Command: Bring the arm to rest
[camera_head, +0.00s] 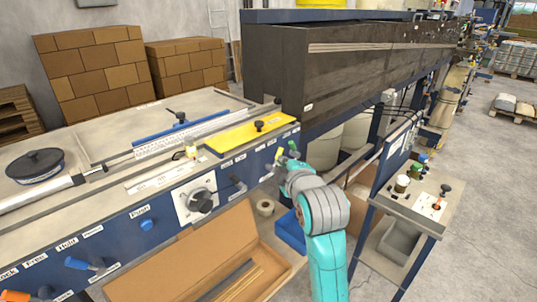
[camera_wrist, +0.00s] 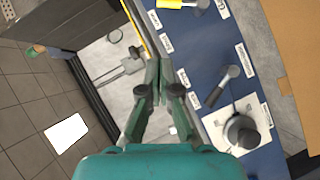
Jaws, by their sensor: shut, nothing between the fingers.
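My gripper (camera_head: 285,153) is at the end of my teal arm in the head view, close to the right end of the machine's blue front panel (camera_head: 108,237). In the wrist view my gripper (camera_wrist: 158,63) points away from the camera with its dark green fingers together and nothing between them. The blue panel also shows in the wrist view (camera_wrist: 207,60), to the right of the fingers. A dark lever (camera_wrist: 229,75) and a round knob on a white plate (camera_wrist: 243,131) are on that panel. I cannot tell the exact gap between fingertips and panel.
A yellow plate (camera_head: 250,133) lies on the machine top behind my gripper. A cardboard box (camera_head: 190,258) and a blue bin (camera_head: 291,231) sit below the panel. Open floor (camera_head: 490,230) lies farther right.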

